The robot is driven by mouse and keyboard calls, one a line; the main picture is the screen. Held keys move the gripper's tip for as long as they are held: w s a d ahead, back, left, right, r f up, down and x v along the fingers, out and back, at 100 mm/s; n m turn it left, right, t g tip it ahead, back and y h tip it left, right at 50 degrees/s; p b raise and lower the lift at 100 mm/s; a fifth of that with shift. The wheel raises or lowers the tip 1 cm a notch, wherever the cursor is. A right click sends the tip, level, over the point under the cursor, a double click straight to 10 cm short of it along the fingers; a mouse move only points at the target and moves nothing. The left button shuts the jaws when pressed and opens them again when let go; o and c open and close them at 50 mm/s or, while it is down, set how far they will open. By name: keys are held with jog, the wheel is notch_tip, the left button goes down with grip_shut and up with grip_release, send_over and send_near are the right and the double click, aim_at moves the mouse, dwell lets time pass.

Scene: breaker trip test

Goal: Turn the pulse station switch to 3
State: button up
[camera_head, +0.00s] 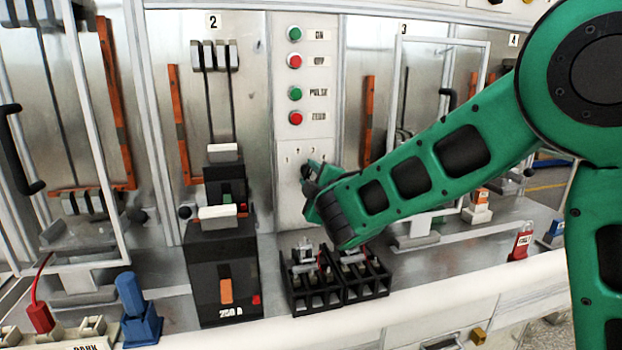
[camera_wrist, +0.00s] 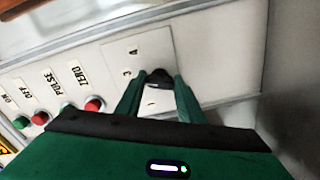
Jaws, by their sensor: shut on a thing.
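The pulse station switch is a small black knob (camera_wrist: 158,77) on a light plate (camera_wrist: 118,48) marked with position numbers, which look turned in the wrist view. My gripper (camera_wrist: 158,88) is shut on the knob, one green finger on each side. In the head view, my gripper (camera_head: 312,172) reaches the plate (camera_head: 290,180) below the button column, and its fingers hide most of the knob. Some numbers show above it. I cannot tell which number the knob points to.
Green and red buttons, including a red one (camera_head: 295,118) marked ZERO, sit above the switch. A black breaker (camera_head: 222,255) marked 250 A stands at left. Black open-topped blocks (camera_head: 312,290) sit on the bench below my gripper. A metal frame (camera_head: 394,90) stands to the right.

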jog(key=shift+n, duration=0.3)
jog(key=o, duration=1.1)
jog(key=shift+c, duration=0.2)
jog(key=v, duration=1)
jog(key=shift+s, duration=0.3)
jog(key=shift+d, duration=0.1)
